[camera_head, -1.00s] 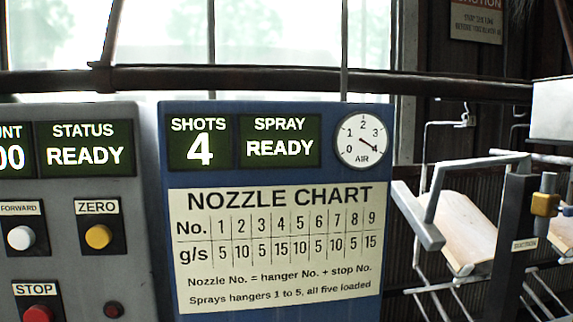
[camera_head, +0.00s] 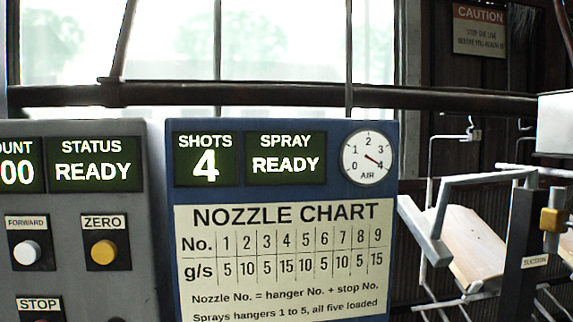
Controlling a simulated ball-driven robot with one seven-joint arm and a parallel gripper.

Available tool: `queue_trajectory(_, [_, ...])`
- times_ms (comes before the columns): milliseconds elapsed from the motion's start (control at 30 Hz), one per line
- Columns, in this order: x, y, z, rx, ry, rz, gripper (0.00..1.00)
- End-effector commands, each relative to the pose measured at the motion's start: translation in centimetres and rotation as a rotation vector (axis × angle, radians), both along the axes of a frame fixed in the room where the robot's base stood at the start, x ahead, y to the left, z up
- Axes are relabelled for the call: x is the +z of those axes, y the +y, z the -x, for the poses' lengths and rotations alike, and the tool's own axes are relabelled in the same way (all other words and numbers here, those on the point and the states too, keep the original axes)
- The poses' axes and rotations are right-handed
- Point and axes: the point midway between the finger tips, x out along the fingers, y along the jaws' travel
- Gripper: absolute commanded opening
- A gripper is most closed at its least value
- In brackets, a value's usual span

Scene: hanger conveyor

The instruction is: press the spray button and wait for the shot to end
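The blue spray panel (camera_head: 183,195) fills the middle of the head view. Its shots display (camera_head: 206,158) reads 4 and its spray display (camera_head: 286,156) reads READY. The air gauge (camera_head: 367,158) has its needle near 4. The nozzle chart (camera_head: 283,262) below lists nozzle numbers 1 to 9 with g/s values. No button labelled for spray is in view; the panel's lower part is cut off by the frame. My gripper is not in view.
The grey control panel (camera_head: 72,205) at left has a STATUS display (camera_head: 92,165) reading READY, a white FORWARD button (camera_head: 27,252), a yellow ZERO button (camera_head: 104,252) and a STOP label (camera_head: 39,304). At right are hanging racks with a pale board (camera_head: 472,245), and a caution sign (camera_head: 479,30).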

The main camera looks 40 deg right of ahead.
Motion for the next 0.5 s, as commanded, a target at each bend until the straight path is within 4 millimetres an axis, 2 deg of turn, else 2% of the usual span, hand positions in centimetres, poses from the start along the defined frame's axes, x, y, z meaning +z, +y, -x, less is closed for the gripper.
queue_trajectory(33, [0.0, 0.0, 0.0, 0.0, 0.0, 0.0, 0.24])
queue_trajectory(267, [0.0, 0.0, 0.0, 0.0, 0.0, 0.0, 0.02])
queue_trajectory(500, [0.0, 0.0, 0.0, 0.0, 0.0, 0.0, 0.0])
